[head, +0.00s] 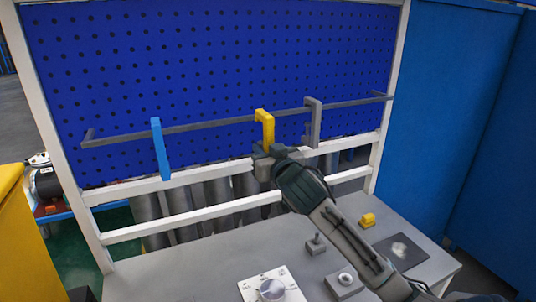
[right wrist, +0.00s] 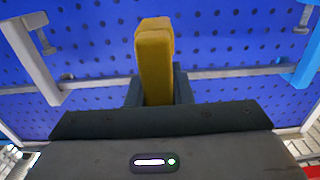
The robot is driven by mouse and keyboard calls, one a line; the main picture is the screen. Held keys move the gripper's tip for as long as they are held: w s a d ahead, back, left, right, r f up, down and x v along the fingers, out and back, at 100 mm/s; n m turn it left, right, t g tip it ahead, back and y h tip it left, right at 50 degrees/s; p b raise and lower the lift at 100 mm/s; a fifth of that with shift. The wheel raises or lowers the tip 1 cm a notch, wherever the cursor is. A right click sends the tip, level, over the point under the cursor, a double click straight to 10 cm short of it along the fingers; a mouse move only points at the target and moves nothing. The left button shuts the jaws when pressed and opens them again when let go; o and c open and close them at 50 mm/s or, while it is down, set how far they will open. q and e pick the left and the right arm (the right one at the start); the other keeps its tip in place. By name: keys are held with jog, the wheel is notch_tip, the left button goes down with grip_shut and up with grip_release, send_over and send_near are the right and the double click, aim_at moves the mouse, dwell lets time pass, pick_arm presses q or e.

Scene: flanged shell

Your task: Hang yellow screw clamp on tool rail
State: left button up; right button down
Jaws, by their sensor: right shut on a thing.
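The yellow screw clamp (head: 267,127) is upright at the middle of the grey tool rail (head: 215,124), its hooked top level with or slightly above the bar. I cannot tell whether the hook rests on the rail. My right gripper (head: 268,158) is shut on the clamp's lower part, just below the rail. In the right wrist view the yellow clamp (right wrist: 155,62) stands between the fingers of my right gripper (right wrist: 158,92), with the rail (right wrist: 228,72) passing behind or beside it. The clamp's lower end is hidden by the gripper. My left gripper is not in view.
A blue clamp (head: 160,150) hangs on the rail to the left, and a grey clamp (head: 314,122) hangs close on the right. The blue pegboard (head: 200,60) is behind.

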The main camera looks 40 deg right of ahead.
jog(key=f+b+x, duration=0.1)
jog(key=x, duration=0.9)
jog(key=shift+w, duration=0.2)
dwell(0.5)
jog(key=shift+f, duration=0.15)
jog(key=c, duration=1.2)
grip_release()
jog(key=shift+a, duration=0.1)
jog(key=shift+s, duration=0.1)
